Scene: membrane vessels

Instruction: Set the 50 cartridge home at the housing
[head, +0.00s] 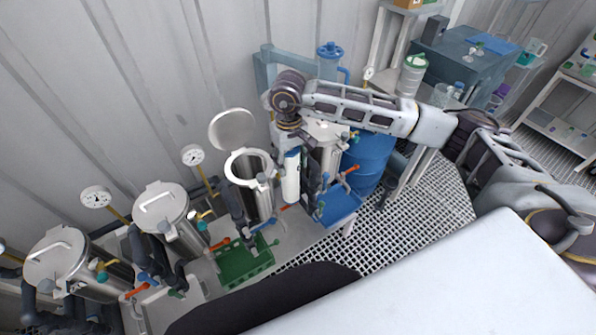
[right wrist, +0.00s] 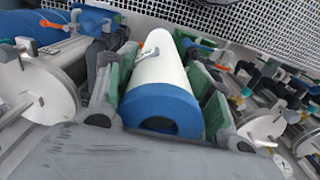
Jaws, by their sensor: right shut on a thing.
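The white cartridge with a blue end (head: 291,180) hangs roughly upright in the head view, just right of the open steel housing (head: 262,197). In the right wrist view the cartridge (right wrist: 160,75) lies between green-padded fingers, its blue ring end toward the camera. Small marking on its side is unreadable. My right gripper (right wrist: 160,95) is shut on the cartridge; its arm comes in from the right in the head view. The housing's round lid (head: 232,129) is swung up behind its open mouth. The cartridge is outside the housing. My left gripper is not in view.
Two lidded steel vessels (head: 161,208) (head: 57,255) stand to the left, with gauges (head: 193,155) and pipes. A green tray (head: 246,264) is in front of the housing. A blue tray (head: 340,207) and blue drum (head: 371,160) stand right. Grated floor (head: 440,195) is clear.

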